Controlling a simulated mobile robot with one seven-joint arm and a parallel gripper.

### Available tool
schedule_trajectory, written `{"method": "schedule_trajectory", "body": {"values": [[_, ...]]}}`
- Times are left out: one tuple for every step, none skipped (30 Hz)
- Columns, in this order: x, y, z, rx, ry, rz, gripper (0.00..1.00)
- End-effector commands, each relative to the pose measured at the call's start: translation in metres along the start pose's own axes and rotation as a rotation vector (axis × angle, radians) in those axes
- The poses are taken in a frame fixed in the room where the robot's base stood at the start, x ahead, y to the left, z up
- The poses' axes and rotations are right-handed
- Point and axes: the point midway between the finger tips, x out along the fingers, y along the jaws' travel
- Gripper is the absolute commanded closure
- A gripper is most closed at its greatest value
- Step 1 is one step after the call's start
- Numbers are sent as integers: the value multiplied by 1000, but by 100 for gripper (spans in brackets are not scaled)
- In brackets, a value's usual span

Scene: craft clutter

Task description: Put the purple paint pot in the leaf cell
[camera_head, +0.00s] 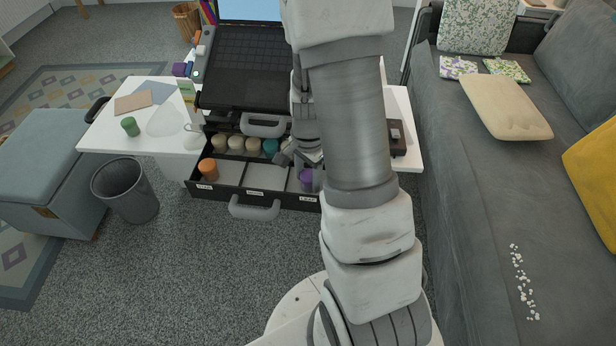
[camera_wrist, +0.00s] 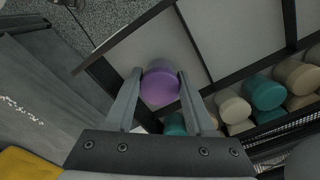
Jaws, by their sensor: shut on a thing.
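The purple paint pot (camera_head: 306,178) is at the right front cell of a black tray (camera_head: 228,193), whose label looks like "leaf" but is small. In the wrist view the purple pot (camera_wrist: 160,84) sits between the two fingers of my gripper (camera_wrist: 160,88), which is shut on it. In the head view my gripper (camera_head: 312,168) is partly hidden by my arm, which also hides part of that cell. Whether the pot touches the cell floor I cannot tell.
An orange pot (camera_head: 208,169) stands in the left front cell; the middle cell (camera_head: 266,177) is empty. Behind are beige pots (camera_head: 236,142) and a teal pot (camera_head: 270,147). A green pot (camera_head: 130,126) stands on the white table (camera_head: 100,138). A grey sofa (camera_head: 470,180) is at right.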

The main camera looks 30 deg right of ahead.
Motion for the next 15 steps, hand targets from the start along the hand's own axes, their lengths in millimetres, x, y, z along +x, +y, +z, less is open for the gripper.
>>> {"method": "schedule_trajectory", "body": {"values": [[1,0,0,0,0,0,99],[2,0,0,0,0,0,99],[3,0,0,0,0,0,99],[4,0,0,0,0,1,99],[4,0,0,0,0,0,42],[3,0,0,0,0,0,34],[3,0,0,0,0,0,29],[3,0,0,0,0,0,24],[3,0,0,0,0,0,17],[3,0,0,0,0,0,15],[3,0,0,0,0,0,15],[3,0,0,0,0,0,15],[3,0,0,0,0,0,15],[3,0,0,0,0,0,15],[3,0,0,0,0,0,15]]}}
